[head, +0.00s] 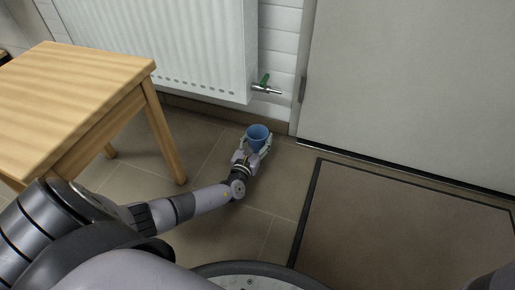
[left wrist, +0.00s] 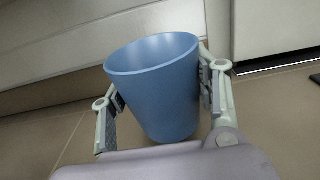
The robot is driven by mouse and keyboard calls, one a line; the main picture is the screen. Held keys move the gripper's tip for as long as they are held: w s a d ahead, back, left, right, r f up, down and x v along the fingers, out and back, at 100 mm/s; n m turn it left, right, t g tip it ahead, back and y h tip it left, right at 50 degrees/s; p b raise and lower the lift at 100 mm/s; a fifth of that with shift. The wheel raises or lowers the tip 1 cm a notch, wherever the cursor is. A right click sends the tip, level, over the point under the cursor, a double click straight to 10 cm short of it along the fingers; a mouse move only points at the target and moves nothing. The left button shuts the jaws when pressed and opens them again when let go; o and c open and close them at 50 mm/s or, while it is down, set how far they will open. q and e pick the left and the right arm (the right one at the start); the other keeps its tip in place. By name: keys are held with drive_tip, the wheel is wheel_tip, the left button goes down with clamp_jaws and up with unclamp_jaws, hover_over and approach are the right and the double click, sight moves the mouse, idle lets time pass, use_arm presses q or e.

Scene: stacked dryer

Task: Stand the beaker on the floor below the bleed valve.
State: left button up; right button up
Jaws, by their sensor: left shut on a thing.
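A blue beaker (head: 257,137) is near the floor by the wall, below the bleed valve (head: 265,86) with its green handle. My left gripper (head: 254,148) is shut on the beaker. In the left wrist view the beaker (left wrist: 160,92) is between the two fingers (left wrist: 160,95), opening up and slightly tilted in the picture. Whether its base touches the floor cannot be told. The bleed valve is not seen in the left wrist view. My right gripper is not in view.
A white radiator (head: 165,45) hangs on the wall above the floor. A wooden table (head: 75,95) stands at the left, its leg near my left arm. A dark-edged mat (head: 400,235) lies at the right before a grey door (head: 410,90).

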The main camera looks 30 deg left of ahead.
use_arm(q)
wheel_tip(320, 180, down, 3)
drive_tip(key=shift+r+b, duration=0.1)
drive_tip(key=shift+b, duration=0.7)
drive_tip(key=shift+r, duration=0.1)
drive_tip(key=o, duration=1)
